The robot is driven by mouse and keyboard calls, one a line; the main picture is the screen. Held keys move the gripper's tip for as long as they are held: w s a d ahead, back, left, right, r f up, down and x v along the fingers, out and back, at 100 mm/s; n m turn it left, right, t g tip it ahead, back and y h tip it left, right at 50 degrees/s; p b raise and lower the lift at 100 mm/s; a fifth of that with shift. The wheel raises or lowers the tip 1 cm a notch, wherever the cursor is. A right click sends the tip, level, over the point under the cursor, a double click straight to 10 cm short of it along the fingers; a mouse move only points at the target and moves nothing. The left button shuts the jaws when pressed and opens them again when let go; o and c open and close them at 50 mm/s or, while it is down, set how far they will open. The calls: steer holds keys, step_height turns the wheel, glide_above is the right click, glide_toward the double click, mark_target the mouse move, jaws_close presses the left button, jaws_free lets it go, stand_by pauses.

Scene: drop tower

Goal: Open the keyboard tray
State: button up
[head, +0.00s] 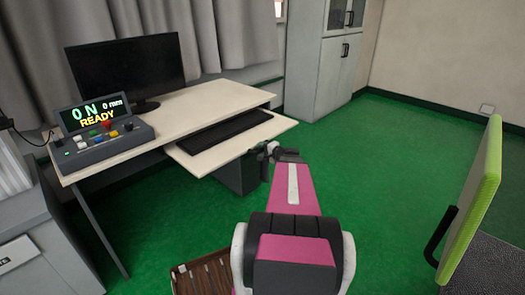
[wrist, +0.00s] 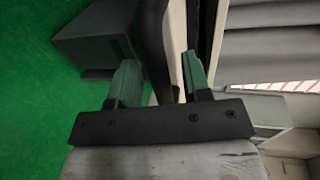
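The keyboard tray (head: 204,163) is a pale board standing out from under the desk's front edge, with a black keyboard (head: 225,132) on it. My gripper (head: 275,153) is at the tray's right front corner. In the wrist view my gripper (wrist: 160,82) has its two green-grey fingers apart, with a dark edge and a pale strip (wrist: 174,62), seemingly the tray's edge, between them. A gap shows beside the right finger. Whether either finger touches the tray is not clear.
The desk (head: 190,105) carries a monitor (head: 125,70) and a control box (head: 100,135) reading "ON 0 mm READY". A dark grey box (head: 238,177) stands under the desk. A green-edged panel (head: 476,195) stands at right.

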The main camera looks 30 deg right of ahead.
steer(key=v, duration=1.1)
steer(key=shift+w+f, duration=0.1)
steer(key=s+a+f+n+g+h, duration=0.1)
steer(key=a+f+n+g, duration=0.2)
steer(key=a, duration=0.8)
steer(key=s+a+f+n+g+h, duration=0.2)
steer(key=a+n+g, duration=0.4)
steer(key=a, duration=0.5)
steer(key=s+a+f+n+g+h, duration=0.2)
steer(key=a+f+n+g, duration=0.2)
steer(key=a, duration=0.7)
steer(key=shift+s+n+g, duration=0.2)
steer(key=shift+n+g, duration=0.3)
steer(key=shift+g, duration=0.3)
